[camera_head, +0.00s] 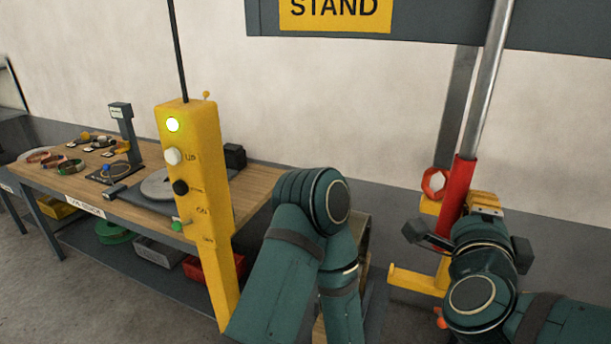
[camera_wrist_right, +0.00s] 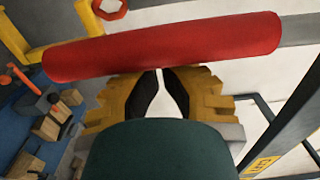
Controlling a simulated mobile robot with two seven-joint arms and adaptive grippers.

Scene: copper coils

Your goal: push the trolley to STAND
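A yellow STAND sign (camera_head: 335,12) is on a dark overhead beam (camera_head: 440,26). A silver pole (camera_head: 490,80) with a red sleeve (camera_head: 460,190) slants down at the right; I cannot tell which part is the trolley. My right gripper (camera_wrist_right: 160,75) is at the red sleeve. In the right wrist view the red sleeve (camera_wrist_right: 160,47) lies across the fingertips, not between them. The dark fingers are together but for a thin gap. Whether they touch the sleeve is unclear. My left arm is bent in the middle of the head view; its gripper is out of view.
A yellow button pendant (camera_head: 195,190) with a green light hangs on a cable at centre left. Behind it a wooden bench (camera_head: 125,205) holds coils and tools, with bins beneath. A yellow bracket (camera_head: 415,280) and a red ring (camera_head: 434,183) are near the sleeve.

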